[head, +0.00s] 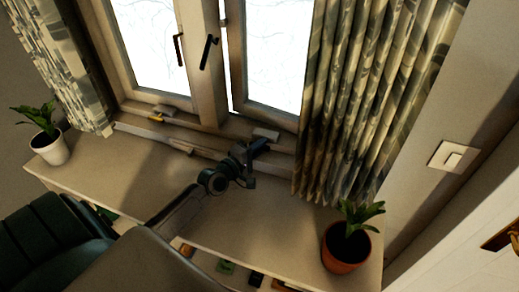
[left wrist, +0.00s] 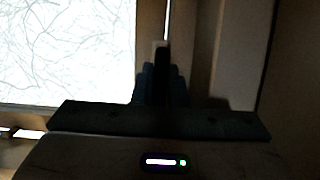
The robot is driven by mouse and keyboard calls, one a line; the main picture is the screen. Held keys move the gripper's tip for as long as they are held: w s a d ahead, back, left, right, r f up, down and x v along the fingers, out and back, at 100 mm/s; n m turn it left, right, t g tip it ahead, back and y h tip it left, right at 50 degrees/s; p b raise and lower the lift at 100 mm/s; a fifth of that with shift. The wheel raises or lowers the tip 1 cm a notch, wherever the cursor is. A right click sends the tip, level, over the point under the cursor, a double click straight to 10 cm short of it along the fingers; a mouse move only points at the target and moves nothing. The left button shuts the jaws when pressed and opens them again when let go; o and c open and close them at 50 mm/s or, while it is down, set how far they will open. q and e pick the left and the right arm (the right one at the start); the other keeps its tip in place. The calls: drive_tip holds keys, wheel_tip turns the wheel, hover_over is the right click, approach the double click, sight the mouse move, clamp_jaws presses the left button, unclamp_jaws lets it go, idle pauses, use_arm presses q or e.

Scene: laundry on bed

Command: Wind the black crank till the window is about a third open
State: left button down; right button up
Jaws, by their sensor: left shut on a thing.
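The window has two sashes, a left sash (head: 150,45) and a right sash (head: 270,55), with dark handles near the middle post. A thin bright gap shows along the left edge of the right sash, so it seems slightly ajar; the exact amount is hard to tell. My left gripper (head: 262,146) is at the sill below the right sash. In the left wrist view, my left gripper (left wrist: 161,82) is shut on a dark upright piece, apparently the black crank (left wrist: 161,60). In the head view the gripper mostly hides the crank. My right gripper is not in view.
A white-potted plant (head: 48,146) stands at the sill's left end, a terracotta-potted plant (head: 346,247) at its right. A patterned curtain (head: 350,110) hangs just right of my left gripper. A green chair (head: 50,235) stands at lower left. The sill's middle (head: 255,225) is clear.

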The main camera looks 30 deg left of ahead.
use_arm(q)
drive_tip(key=shift+f, duration=0.15)
drive_tip(key=c, duration=1.4)
unclamp_jaws()
drive_tip(key=shift+c, duration=0.2)
drive_tip(key=s, duration=0.3)
drive_tip(key=s+a+p, duration=0.1)
drive_tip(key=s, duration=0.3)
drive_tip(key=s+p, duration=0.1)
drive_tip(key=s, duration=0.2)
drive_tip(key=shift+s+a, duration=0.3)
drive_tip(key=shift+s, duration=0.1)
drive_tip(key=shift+r, duration=0.2)
